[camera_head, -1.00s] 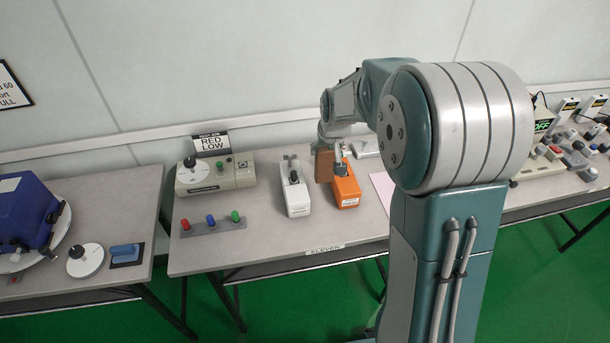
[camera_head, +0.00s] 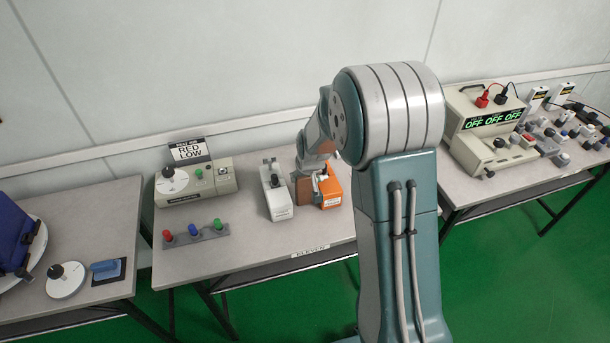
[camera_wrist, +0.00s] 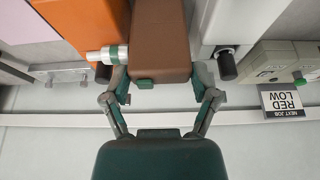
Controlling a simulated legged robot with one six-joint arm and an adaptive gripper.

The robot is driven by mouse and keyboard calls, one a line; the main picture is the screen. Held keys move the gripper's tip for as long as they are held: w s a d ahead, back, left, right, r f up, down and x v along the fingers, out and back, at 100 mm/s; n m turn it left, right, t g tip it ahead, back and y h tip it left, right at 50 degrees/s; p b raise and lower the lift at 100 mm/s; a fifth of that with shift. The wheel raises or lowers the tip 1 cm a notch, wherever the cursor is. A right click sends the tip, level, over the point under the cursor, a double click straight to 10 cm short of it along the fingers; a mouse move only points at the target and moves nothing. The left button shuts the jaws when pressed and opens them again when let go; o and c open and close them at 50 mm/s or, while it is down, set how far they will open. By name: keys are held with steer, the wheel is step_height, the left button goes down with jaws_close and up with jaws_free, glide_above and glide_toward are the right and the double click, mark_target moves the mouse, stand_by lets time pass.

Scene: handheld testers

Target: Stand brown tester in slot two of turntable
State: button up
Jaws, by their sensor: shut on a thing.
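The brown tester (camera_head: 303,192) is between the white tester (camera_head: 277,203) and the orange tester (camera_head: 333,186) on the middle table. In the wrist view, my gripper (camera_wrist: 160,88) is shut on the near end of the brown tester (camera_wrist: 160,40), with a finger on each side. The orange tester (camera_wrist: 88,22) is on the left there and the white tester (camera_wrist: 228,22) on the right. I cannot tell whether the brown tester touches the table. A round white plate (camera_head: 40,245), possibly the turntable, shows at the left edge, partly hidden under a blue housing (camera_head: 14,235). No slot numbers are readable.
A beige dial box (camera_head: 205,185) with a RED LOW sign (camera_head: 189,150) stands behind a strip of coloured knobs (camera_head: 195,234). A beige instrument (camera_head: 490,125) stands on the right table.

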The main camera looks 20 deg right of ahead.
steer(key=o, duration=1.2)
